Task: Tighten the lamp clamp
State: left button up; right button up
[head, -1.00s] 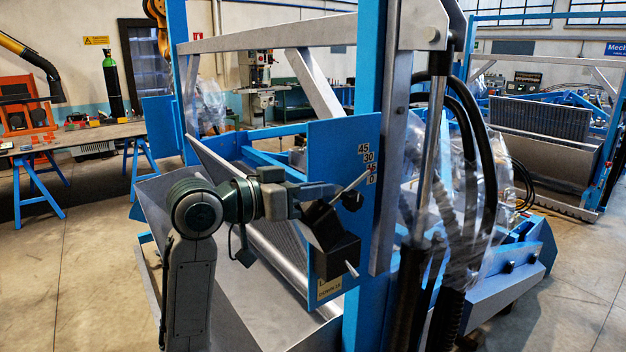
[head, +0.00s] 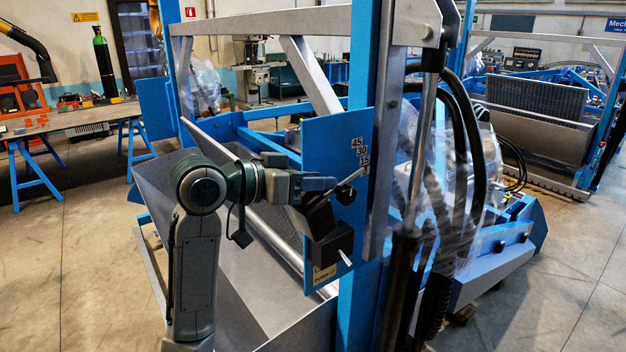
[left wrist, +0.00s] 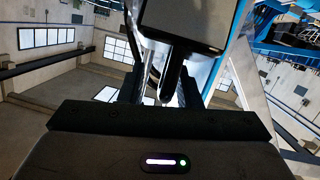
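A dark box-shaped fitting (head: 330,246), which I take for the lamp or its clamp, sits against a blue plate (head: 325,135) beside a blue post. A short silver lever (head: 351,177) with a dark knob stands just above it, and a silver pin (head: 345,257) sticks out of its lower side. My left gripper (head: 324,184) is at the fitting's upper end, by the lever. In the left wrist view a dark box with a grey face (left wrist: 185,22) and a dark prong fills the space ahead of my fingers. The finger gap is unclear. My right gripper is out of view.
A grey metal trough (head: 235,290) lies below my left arm. Black hoses and a hydraulic cylinder (head: 422,150) run right of the post (head: 362,250). A workbench (head: 80,117) stands at the back left. The floor at left is open.

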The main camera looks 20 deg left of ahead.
pick_arm(q)
jog(key=shift+a, duration=0.1)
jog(key=shift+s+a, duration=0.35)
jog(key=shift+a, duration=0.1)
jog(key=b+v, duration=0.3)
jog(key=v, duration=0.6)
jog(key=shift+s+b, duration=0.35)
jog(key=shift+b, duration=0.05)
jog(key=shift+r, duration=0.15)
